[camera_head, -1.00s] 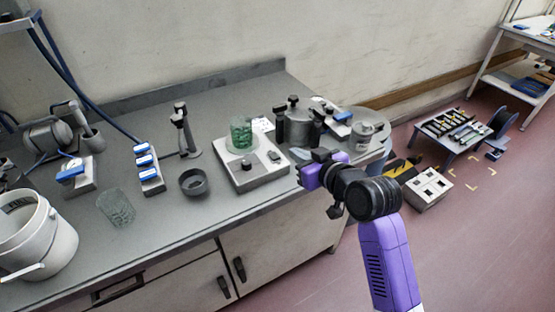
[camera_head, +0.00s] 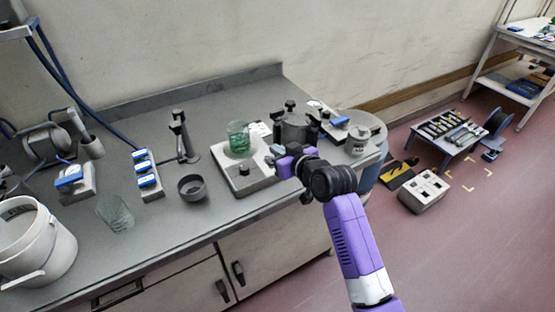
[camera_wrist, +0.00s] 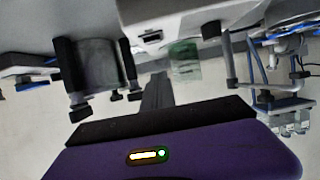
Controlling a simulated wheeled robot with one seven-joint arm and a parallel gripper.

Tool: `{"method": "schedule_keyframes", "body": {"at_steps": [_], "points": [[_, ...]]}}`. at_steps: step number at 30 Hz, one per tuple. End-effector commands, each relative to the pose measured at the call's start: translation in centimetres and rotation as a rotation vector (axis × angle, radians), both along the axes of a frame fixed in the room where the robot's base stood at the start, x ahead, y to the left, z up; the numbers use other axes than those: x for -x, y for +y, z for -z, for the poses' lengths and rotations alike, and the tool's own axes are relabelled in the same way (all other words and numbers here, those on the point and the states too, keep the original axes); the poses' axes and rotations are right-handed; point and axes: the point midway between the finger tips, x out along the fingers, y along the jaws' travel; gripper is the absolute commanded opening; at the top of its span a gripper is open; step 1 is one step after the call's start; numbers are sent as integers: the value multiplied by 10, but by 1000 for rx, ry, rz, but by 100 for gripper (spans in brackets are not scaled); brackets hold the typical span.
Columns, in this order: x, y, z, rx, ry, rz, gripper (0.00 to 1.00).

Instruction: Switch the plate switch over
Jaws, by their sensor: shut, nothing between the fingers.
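The hot plate (camera_head: 250,183) is a pale block on the bench with a green-tinted glass beaker (camera_head: 239,138) on it. The switch's position cannot be told. My gripper (camera_head: 281,163) is shut and empty at the plate's right side, and hides that corner. Its dark fingers (camera_wrist: 156,92) point toward the plate; contact cannot be told.
A metal pot (camera_head: 292,130) with dark clamps stands close behind my gripper, and a lidded can (camera_head: 358,140) to its right. A dark bowl (camera_head: 191,187) and a blue-switched strip (camera_head: 147,177) are left of the plate.

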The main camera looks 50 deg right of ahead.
Motion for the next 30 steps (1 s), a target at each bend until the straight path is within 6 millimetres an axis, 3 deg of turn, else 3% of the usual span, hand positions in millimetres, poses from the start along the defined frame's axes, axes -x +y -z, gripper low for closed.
{"method": "schedule_keyframes", "body": {"at_steps": [1, 9, 23, 30], "points": [[-6, -2, 4, -1, 2, 0, 0], [1, 0, 37, -1, 2, 0, 0], [1, 0, 42, 1, -1, 1, 0], [3, 1, 55, 12, -47, -1, 0]]}}
